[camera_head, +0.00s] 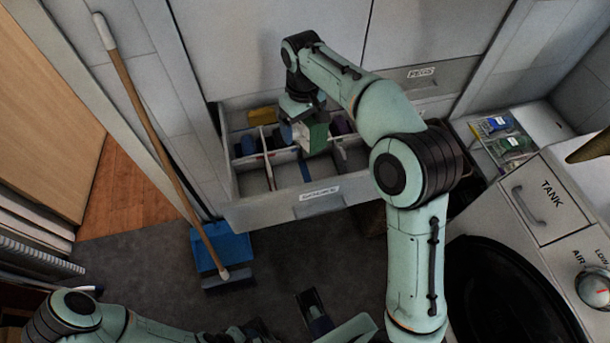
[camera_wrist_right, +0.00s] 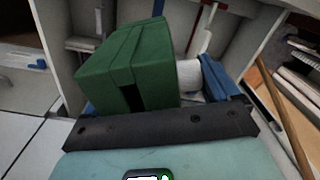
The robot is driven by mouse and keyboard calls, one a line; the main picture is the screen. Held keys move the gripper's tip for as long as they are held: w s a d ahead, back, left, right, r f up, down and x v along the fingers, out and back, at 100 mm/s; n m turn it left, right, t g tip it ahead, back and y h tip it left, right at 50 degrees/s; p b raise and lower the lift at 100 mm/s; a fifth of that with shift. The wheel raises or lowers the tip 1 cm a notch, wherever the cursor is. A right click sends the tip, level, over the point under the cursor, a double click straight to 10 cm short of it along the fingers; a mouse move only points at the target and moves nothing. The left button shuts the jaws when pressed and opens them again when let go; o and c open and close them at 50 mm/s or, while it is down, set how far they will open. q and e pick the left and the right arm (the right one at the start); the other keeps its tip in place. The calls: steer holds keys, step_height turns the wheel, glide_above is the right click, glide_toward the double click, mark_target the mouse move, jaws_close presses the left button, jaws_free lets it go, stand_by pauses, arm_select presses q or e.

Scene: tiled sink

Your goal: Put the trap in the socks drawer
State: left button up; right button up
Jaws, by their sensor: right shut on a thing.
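The trap appears as a green box with a white side (camera_head: 313,135). My right gripper (camera_head: 302,118) is shut on it and holds it over the open drawer (camera_head: 262,213). In the right wrist view the green box (camera_wrist_right: 135,65) sits between the blue fingertips, with the drawer's dividers behind it. I cannot tell whether the box touches the drawer floor. The drawer has a label on its front, too small to read surely. Part of my left gripper (camera_head: 314,312) shows at the bottom edge; its jaws are not clear.
The drawer's compartments hold a yellow item (camera_head: 262,115) and dark blue items (camera_head: 245,147). A washing machine (camera_head: 545,200) and a tray of small packets (camera_head: 505,135) stand at right. Grey floor lies in front.

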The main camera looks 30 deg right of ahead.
arm_select(q)
steer(key=f+b, duration=0.1)
steer(key=w+f+b, duration=0.1)
steer(key=f+b, duration=0.1)
steer(key=shift+w+t, duration=0.25)
steer(key=shift+t, duration=0.05)
arm_select(e)
step_height(320, 180, down, 18)
steer(key=shift+w+f, duration=0.1)
steer(key=shift+f, duration=0.1)
steer(key=shift+f, duration=0.2)
steer(key=o, duration=0.8)
steer(key=shift+o, duration=0.2)
steer(key=shift+r, duration=0.1)
arm_select(q)
steer(key=shift+s+r+p, duration=0.25)
steer(key=shift+r+p, duration=0.25)
steer(key=shift+p, duration=0.05)
steer(key=shift+s+r+p, duration=0.2)
steer(key=shift+r+p, duration=0.3)
arm_select(e)
step_height(320, 180, up, 12)
steer(key=shift+r, duration=0.1)
